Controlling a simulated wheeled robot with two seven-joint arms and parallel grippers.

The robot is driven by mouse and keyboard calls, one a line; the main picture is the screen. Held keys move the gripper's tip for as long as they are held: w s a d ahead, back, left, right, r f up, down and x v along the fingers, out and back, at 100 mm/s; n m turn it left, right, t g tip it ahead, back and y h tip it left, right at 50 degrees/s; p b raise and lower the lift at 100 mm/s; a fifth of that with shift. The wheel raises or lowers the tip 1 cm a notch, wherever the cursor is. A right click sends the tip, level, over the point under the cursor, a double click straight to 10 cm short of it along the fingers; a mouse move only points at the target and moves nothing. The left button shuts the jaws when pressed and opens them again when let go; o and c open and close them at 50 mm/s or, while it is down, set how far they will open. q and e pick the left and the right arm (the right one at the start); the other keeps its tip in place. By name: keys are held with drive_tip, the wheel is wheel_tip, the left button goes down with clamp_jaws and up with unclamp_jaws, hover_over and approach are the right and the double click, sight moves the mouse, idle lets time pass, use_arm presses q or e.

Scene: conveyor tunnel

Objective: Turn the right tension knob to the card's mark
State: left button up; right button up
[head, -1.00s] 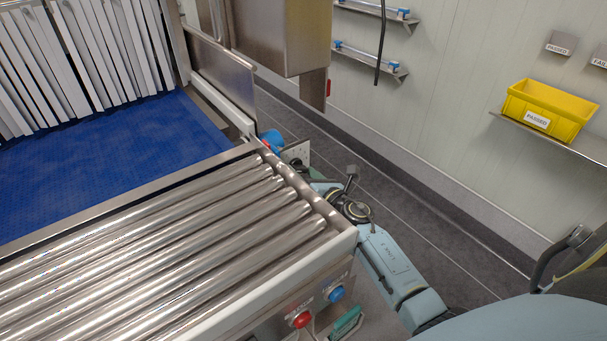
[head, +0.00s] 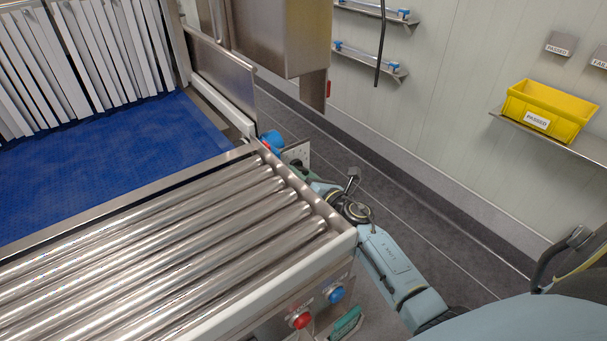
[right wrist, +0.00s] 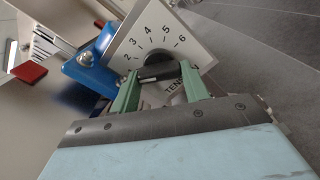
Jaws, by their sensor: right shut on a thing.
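In the right wrist view my right gripper (right wrist: 160,88) has its green fingers shut on the black tension knob (right wrist: 158,69). The knob sits on a pale dial plate (right wrist: 194,42) with printed numbers from 2 to 6 in view and part of the word "TENSION". The knob's pointer is hidden or too small to read. In the head view the dial plate (head: 297,154) stands at the conveyor's right side, and my right gripper (head: 302,171) is at it, partly hidden by the rollers' edge. No card shows in either view.
A blue housing (right wrist: 92,60) is beside the dial plate. The steel rollers (head: 180,240) and blue belt (head: 120,150) lie left of my arm. Red (head: 302,320) and blue (head: 336,294) buttons are on the front. A yellow bin (head: 550,108) sits on a wall shelf. The floor at right is clear.

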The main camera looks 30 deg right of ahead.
drive_tip(key=shift+r+m+p, duration=0.15)
drive_tip(key=shift+m+p, duration=0.95)
drive_tip(key=shift+m, duration=3)
drive_tip(key=shift+r+m+p, duration=0.1)
drive_tip(key=shift+m+p, duration=1)
drive_tip(key=shift+m, duration=3.3)
drive_tip(key=o, duration=1)
drive_tip(key=s, duration=0.9)
drive_tip(key=s+d, duration=0.1)
drive_tip(key=s, duration=0.3)
drive_tip(key=shift+s+p, duration=0.2)
drive_tip(key=shift+p, duration=0.15)
